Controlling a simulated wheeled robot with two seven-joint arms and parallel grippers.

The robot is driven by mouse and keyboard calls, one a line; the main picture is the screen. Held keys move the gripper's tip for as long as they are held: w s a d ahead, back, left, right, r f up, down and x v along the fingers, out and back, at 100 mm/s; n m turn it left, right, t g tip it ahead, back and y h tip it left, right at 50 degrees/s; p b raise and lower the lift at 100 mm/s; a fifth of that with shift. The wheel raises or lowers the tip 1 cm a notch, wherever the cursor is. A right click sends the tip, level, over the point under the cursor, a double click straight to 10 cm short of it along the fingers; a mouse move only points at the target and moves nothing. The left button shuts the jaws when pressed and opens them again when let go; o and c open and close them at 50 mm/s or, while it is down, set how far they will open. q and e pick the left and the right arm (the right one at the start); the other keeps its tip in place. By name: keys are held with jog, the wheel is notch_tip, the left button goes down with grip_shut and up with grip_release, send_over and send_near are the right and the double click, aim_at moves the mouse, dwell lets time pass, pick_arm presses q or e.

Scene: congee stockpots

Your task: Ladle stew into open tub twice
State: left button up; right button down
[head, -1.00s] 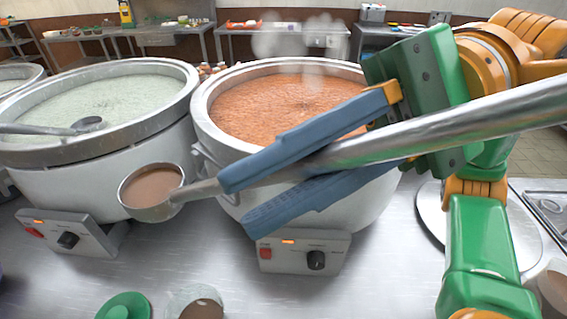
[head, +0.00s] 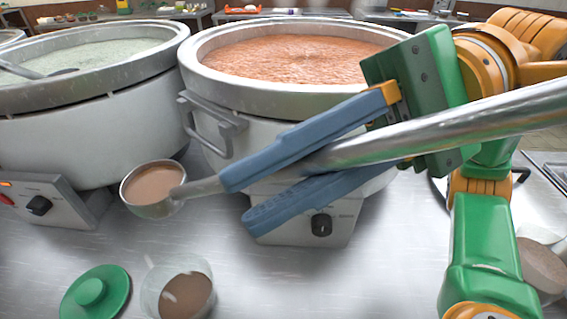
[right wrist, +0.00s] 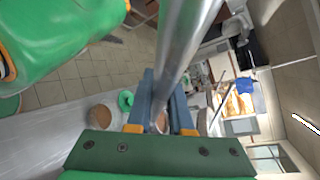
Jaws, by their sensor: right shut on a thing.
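My right gripper (head: 243,200) is shut on the long metal handle of the ladle (head: 152,185). The ladle's bowl is level and holds brown stew, in front of the pots and above the metal counter. A clear open tub (head: 181,288) with brown stew inside stands at the front, below the bowl in the picture and apart from it. A green lid (head: 96,292) lies left of the tub. In the right wrist view the ladle handle (right wrist: 178,62) runs between my fingers. My left gripper is not in view.
A pot of red-orange stew (head: 205,88) stands behind my gripper, with a side handle and control box. A pot of pale green congee (head: 110,118) with a resting ladle (head: 40,72) stands left. Another brown-filled tub (head: 541,266) is at the right edge. Counter between is bare.

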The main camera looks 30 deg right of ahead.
notch_tip(320, 180, down, 12)
jog(key=b, duration=1)
jog(key=shift+b, duration=0.3)
jog(key=shift+r, duration=0.15)
jog(key=shift+f+b, duration=0.6)
jog(key=shift+f, duration=0.05)
